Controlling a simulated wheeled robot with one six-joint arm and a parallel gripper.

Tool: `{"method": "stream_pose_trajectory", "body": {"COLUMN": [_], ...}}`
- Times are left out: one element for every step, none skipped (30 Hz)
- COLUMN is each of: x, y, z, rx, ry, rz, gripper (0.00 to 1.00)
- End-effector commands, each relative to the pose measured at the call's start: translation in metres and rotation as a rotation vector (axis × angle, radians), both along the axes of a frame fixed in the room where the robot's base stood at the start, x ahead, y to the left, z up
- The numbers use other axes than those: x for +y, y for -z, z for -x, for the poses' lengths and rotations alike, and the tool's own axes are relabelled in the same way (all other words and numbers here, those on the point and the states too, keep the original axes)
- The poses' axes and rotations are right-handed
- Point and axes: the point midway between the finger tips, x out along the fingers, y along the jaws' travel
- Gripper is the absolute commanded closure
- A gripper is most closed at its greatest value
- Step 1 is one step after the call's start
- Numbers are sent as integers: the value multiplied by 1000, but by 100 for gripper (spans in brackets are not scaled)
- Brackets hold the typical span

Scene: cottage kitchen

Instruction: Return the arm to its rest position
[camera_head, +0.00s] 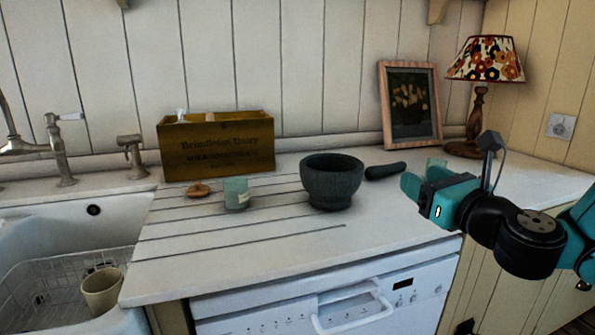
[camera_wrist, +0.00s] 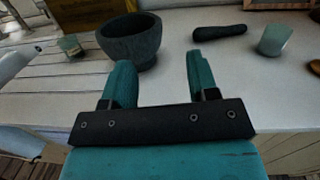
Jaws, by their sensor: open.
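My gripper (camera_head: 420,183) is above the right part of the white counter, to the right of a dark stone mortar. In the wrist view its two teal fingers (camera_wrist: 158,82) stand apart with nothing between them. The mortar (camera_head: 331,183) stands upright on the counter; it also shows in the wrist view (camera_wrist: 130,42), just beyond the left finger. My arm reaches in from the right edge of the head view.
A dark pestle (camera_head: 385,171), a green glass (camera_head: 236,194), a wooden box (camera_head: 216,146), a framed picture (camera_head: 410,105) and a lamp (camera_head: 484,75) stand or lie on the counter. Another glass (camera_wrist: 274,40) is near the pestle. A sink (camera_head: 60,240) is at left.

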Motion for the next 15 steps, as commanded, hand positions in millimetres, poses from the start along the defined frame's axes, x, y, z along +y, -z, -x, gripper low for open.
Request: {"method": "stream_pose_trajectory", "body": {"x": [9, 15, 22, 27, 32, 39, 45, 51, 59, 65, 72, 80, 87, 94, 102], "y": [-1, -2, -2, -3, -3, -3, -4, -3, -3, -3, -3, -1, 0, 1, 4], "z": [3, 5, 8, 10, 12, 16, 19, 22, 28, 32, 37, 44, 50, 57, 66], "rx": [-12, -21, -33, -42, -52, -67, -80, -94, -116, -132, -153, -182, -206, -232, -270], "ry": [-29, -49, -75, -95, -113, -144, -168, -192, -230, -256, -291, -334, -371, -409, -463], "rz": [42, 71, 110, 139, 169, 219, 255, 294, 353, 398, 450, 521, 579, 638, 720], "gripper": [46, 46, 46, 46, 46, 46, 46, 46, 46, 46, 46, 46, 46, 46, 46]}}
